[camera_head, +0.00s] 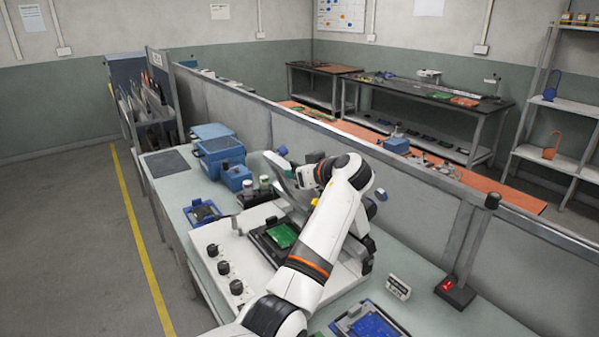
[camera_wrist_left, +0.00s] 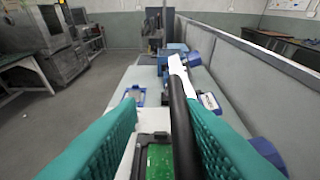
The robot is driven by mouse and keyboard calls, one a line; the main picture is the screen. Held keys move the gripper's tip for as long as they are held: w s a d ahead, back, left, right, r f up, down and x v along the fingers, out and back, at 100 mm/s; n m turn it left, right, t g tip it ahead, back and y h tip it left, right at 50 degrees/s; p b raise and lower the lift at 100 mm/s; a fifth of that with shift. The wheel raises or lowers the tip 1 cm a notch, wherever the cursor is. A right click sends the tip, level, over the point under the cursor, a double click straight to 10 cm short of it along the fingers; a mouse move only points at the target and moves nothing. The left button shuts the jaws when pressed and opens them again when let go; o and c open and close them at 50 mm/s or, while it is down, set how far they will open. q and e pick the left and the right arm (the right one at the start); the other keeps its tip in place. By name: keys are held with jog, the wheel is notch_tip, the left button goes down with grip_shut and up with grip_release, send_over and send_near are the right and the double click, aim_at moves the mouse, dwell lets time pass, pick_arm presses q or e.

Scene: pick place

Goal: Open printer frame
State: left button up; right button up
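The white printer (camera_head: 222,237) stands on the bench, with a green circuit board (camera_head: 284,235) in a black holder on its bed. The board also shows low in the left wrist view (camera_wrist_left: 159,158). The printer frame appears as a dark bar (camera_wrist_left: 183,125) seen nearly edge-on, standing raised above the bed; its grey side (camera_head: 291,190) is partly hidden by my left arm in the head view. My left gripper (camera_wrist_left: 160,98) has its teal fingers apart on either side of the bar. A gap shows on the left; contact on the right is unclear. My right gripper is out of view.
Blue bins (camera_head: 219,153) stand behind the printer. A blue tray (camera_head: 202,212) lies left of it and another blue tray (camera_head: 368,323) in front. A red-button box (camera_head: 455,292) and a grey partition (camera_head: 430,215) bound the right side.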

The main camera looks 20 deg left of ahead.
pick_arm(q)
jog(key=b+v, duration=0.3)
jog(key=v, duration=0.9)
